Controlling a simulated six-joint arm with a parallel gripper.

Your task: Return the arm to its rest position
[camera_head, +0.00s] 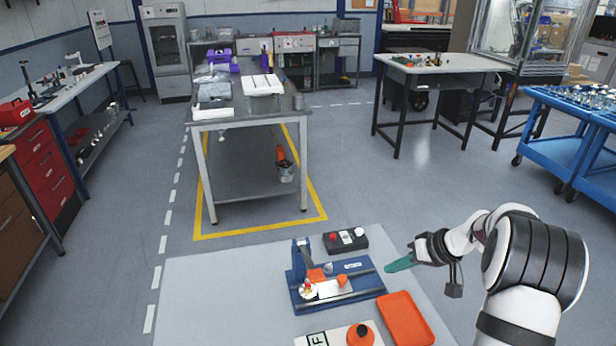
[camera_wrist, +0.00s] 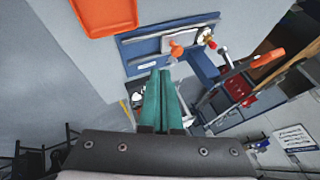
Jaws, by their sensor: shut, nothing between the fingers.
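My gripper (camera_head: 400,264) has green fingers and hangs in the air at the right of the table, beside the right end of the blue fixture. In the wrist view the two green fingers (camera_wrist: 162,98) lie together, shut and empty. The blue fixture (camera_head: 338,291) stands on the table with orange parts, a rail and a small round white piece on it. It also shows in the wrist view (camera_wrist: 150,47), beyond the fingertips. My white arm reaches in from the lower right.
An orange tray (camera_head: 406,318) lies in front of my gripper. A dark box with red and white buttons (camera_head: 345,240) stands behind the fixture. A white plate with an orange knob (camera_head: 360,335) lies at the front edge. The left part of the grey table (camera_head: 215,300) is bare.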

